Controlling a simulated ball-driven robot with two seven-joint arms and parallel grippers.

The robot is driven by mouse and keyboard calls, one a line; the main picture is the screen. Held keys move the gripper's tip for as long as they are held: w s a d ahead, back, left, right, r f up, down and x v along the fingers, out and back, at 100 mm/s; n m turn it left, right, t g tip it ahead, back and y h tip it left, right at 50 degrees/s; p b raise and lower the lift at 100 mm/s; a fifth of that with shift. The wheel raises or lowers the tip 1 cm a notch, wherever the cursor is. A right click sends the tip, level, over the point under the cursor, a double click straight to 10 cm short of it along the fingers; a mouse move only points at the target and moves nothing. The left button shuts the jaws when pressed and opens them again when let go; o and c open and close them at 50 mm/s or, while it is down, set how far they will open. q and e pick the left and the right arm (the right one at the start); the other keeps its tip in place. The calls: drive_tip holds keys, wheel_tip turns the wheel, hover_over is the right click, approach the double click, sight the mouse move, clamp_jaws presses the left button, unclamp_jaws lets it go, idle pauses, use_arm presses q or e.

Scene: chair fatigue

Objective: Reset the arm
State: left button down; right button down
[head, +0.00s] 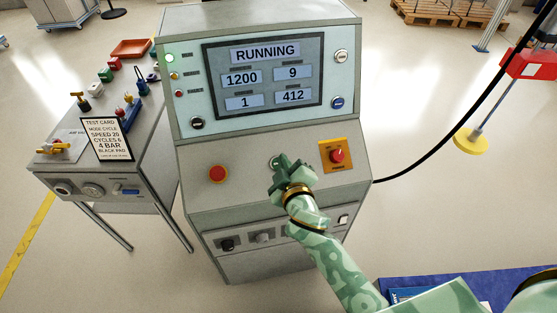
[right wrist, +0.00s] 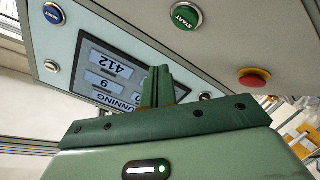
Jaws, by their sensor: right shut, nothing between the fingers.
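My right gripper (head: 279,163) is shut and empty over the sloped panel of the grey test console (head: 200,195). In the head view it partly covers the green START button (head: 273,161). In the right wrist view my fingers (right wrist: 163,78) show in front of the screen, and the START button (right wrist: 186,16) is clear of them in the picture. I cannot tell whether they touch the panel. The screen (head: 264,77) reads RUNNING, 1200, 9, 1 and 412. A blue button (head: 337,103) and a white button (head: 341,56) sit right of it. My left gripper is out of view.
A red stop button (head: 217,174) is at the panel's left, and a red knob on a yellow plate (head: 337,156) at its right. A side table (head: 60,170) at left holds a test card (head: 106,139) and small fittings. A black cable (head: 440,140) runs off right.

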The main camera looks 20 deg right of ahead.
drive_tip(key=shift+f, duration=0.1)
idle(0.6)
drive_tip(key=s+d+f+g+h, duration=0.1)
drive_tip(key=s+d+g, duration=0.2)
drive_tip(key=s+d, duration=0.35)
drive_tip(key=s+d+m+g+h, duration=0.1)
drive_tip(key=s+d+g, duration=0.2)
drive_tip(key=s, duration=0.7)
drive_tip(key=s+d+f+g+h, duration=0.1)
drive_tip(key=s+d+g+h, duration=0.15)
drive_tip(key=s+d, duration=0.4)
drive_tip(key=s+a+f+m+g+y, duration=0.1)
drive_tip(key=s+a+f+g+y, duration=0.2)
drive_tip(key=f, duration=1)
drive_tip(key=s+a+f+g+y, duration=0.1)
drive_tip(key=s+a+f, duration=0.25)
drive_tip(key=f, duration=1.05)
drive_tip(key=s+f+m+g, duration=0.1)
drive_tip(key=s+f, duration=0.5)
drive_tip(key=s, duration=0.4)
drive_tip(key=s+f+m+g+y, duration=0.1)
drive_tip(key=s+f+m, duration=0.1)
drive_tip(key=s+f, duration=0.5)
drive_tip(key=s, duration=0.2)
drive_tip(key=shift+s+d, duration=0.3)
drive_tip(key=shift+s, duration=0.05)
drive_tip(key=shift+g, duration=0.25)
